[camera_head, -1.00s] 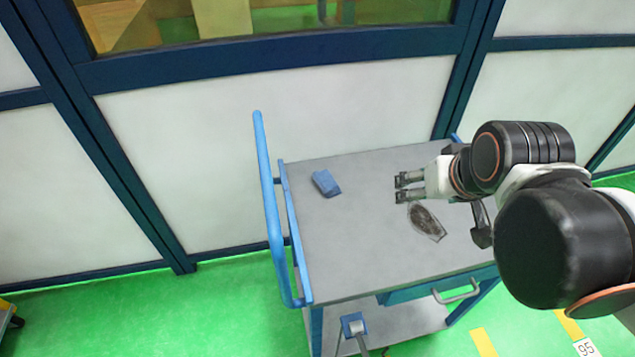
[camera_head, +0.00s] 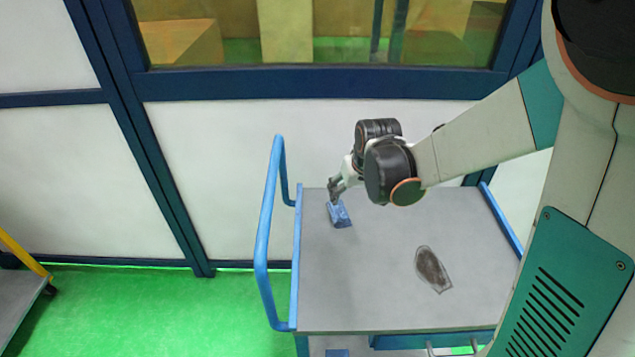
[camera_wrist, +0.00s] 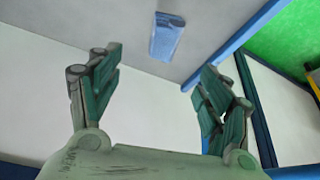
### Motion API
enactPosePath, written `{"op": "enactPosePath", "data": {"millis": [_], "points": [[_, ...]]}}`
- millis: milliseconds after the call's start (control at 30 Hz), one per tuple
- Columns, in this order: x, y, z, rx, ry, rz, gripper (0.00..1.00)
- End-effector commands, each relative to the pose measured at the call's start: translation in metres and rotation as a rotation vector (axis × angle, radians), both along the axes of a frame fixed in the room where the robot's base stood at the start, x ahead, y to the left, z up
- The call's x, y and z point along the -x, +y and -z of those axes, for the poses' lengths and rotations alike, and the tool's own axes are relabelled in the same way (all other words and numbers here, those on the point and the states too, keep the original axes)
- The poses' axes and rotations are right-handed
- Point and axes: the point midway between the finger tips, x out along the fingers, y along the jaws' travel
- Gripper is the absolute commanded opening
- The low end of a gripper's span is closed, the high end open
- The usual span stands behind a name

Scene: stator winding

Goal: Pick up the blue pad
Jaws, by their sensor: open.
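The blue pad (camera_head: 339,217) lies on the grey cart top (camera_head: 350,290), towards its back left corner. It also shows in the wrist view (camera_wrist: 167,38), ahead of and between my fingers. My gripper (camera_head: 334,197) is at the back edge of the pad in the head view, and its fingertips overlap the pad's upper end there. In the wrist view my gripper (camera_wrist: 158,72) has its two green-padded fingers spread wide. Nothing is between them, and the pad lies beyond their tips. I cannot tell the exact height of the fingers over the cart.
A dark brown patch in a clear, bag-like outline (camera_head: 433,269) lies on the cart's right half. A blue handle rail (camera_head: 268,235) stands along the cart's left side. A white wall panel (camera_head: 230,160) stands behind. The cart's front middle is clear.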

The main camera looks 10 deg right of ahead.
Motion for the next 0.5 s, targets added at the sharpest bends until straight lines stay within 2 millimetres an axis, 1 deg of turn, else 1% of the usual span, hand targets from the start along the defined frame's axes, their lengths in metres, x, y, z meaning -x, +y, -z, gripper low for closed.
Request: {"op": "enactPosePath", "data": {"millis": [33, 167, 267, 500], "points": [[-0.003, 0.0, 0.005, 0.0, 0.003, 0.0, 0.72], [-0.006, 0.0, 0.012, 0.0, 0.007, -0.001, 0.72], [-0.011, 0.0, 0.024, 0.0, 0.008, -0.001, 0.72], [-0.028, 0.001, 0.067, 0.0, 0.007, -0.001, 0.72]]}}
